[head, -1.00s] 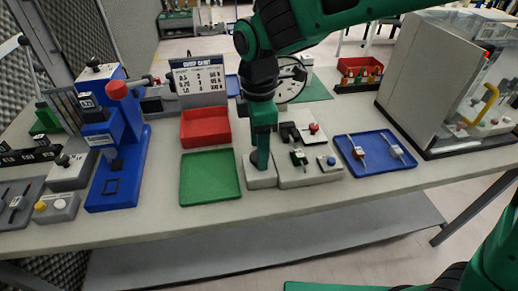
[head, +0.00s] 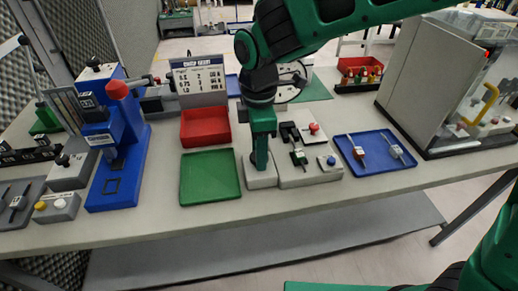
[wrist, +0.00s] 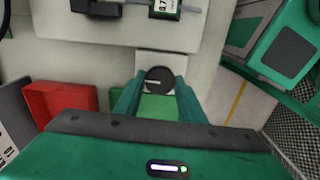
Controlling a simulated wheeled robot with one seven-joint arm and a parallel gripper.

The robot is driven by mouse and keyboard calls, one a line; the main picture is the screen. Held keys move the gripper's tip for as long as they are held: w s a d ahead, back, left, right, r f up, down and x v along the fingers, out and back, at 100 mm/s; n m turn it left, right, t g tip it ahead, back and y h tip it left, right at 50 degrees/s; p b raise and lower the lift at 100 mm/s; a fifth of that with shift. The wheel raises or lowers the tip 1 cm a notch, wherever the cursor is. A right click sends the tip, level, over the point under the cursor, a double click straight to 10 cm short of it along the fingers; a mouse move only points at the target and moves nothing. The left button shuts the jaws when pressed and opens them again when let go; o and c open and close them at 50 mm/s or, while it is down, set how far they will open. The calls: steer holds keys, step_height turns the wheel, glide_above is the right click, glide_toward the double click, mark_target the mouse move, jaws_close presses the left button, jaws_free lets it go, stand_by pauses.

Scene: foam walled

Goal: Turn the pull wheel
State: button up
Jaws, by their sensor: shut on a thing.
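The pull wheel (wrist: 160,80) is a dark round knob with a pale mark on its face. In the wrist view it sits between my two green fingers. My gripper (head: 262,160) stands over a small light grey block (head: 261,181) at the table's front edge, and it also shows in the wrist view (wrist: 158,88). It is shut on the wheel. In the head view my fingers mostly hide the wheel.
A grey fixture (head: 312,174) stands close on the right, and a blue tray (head: 371,165) lies beyond it. A green tray (head: 210,178) and a red bin (head: 205,128) are on the left. A blue press (head: 122,150) stands farther left.

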steer(key=shift+w, duration=0.1)
steer(key=m, duration=0.9)
steer(key=shift+w+r+m, duration=0.1)
steer(key=shift+m, duration=0.2)
steer(key=m, duration=0.8)
steer(key=shift+m, duration=0.3)
steer(key=o, duration=1)
steer(key=shift+o, duration=0.2)
